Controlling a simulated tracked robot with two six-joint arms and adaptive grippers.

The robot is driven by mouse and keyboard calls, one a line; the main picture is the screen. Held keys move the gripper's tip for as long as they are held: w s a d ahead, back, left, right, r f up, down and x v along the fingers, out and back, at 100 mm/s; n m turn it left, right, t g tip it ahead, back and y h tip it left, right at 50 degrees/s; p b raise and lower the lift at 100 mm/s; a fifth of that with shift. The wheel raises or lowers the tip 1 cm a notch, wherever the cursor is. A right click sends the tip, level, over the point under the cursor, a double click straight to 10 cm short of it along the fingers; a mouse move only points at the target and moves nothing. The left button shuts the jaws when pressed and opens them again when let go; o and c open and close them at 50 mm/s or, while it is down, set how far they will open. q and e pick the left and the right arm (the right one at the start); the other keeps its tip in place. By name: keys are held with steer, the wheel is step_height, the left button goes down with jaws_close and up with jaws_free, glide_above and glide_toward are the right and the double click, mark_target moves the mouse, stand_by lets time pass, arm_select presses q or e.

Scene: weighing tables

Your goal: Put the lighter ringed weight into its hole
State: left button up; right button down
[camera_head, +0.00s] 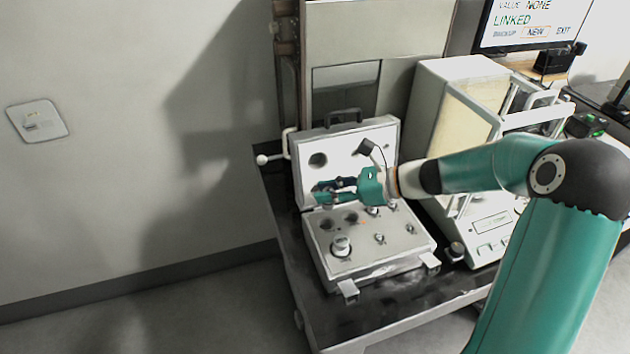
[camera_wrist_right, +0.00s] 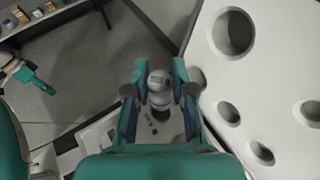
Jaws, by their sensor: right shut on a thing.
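My right gripper (camera_head: 322,193) is over the open weight case (camera_head: 375,267). In the right wrist view the gripper (camera_wrist_right: 158,92) is shut on a pale metal weight (camera_wrist_right: 159,82) with a rounded head. I cannot tell a ring on it. In the case's lower half stand a large weight (camera_head: 341,246) at the front left and smaller weights (camera_head: 379,238) on the right. Dark empty holes (camera_head: 325,224) show at the back left of the lower half. A teal end of my left arm (camera_wrist_right: 28,76) shows small in the right wrist view; its jaws are unclear.
The case's raised lid (camera_head: 390,137) stands close behind my right gripper and has round recesses. A balance with a glass draft shield (camera_head: 468,100) stands just right of the case. The dark table (camera_head: 283,232) has a narrow free strip left of the case.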

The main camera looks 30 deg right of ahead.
mark_target(326, 209)
steer(key=shift+w+a+f+b, duration=0.1)
steer(key=shift+f+b, duration=0.5)
steer(key=shift+f, duration=0.1)
steer(key=shift+w+a+f+b, duration=0.1)
steer(key=shift+f+b, duration=0.45)
steer(key=shift+f, duration=0.15)
steer(key=shift+f+b, duration=0.95)
steer(key=shift+f, duration=0.2)
steer(key=shift+s, duration=0.1)
steer(key=shift+f, duration=0.25)
steer(key=shift+f+b, duration=1.1)
steer(key=shift+f, duration=0.1)
steer(key=c, duration=0.9)
jaws_free()
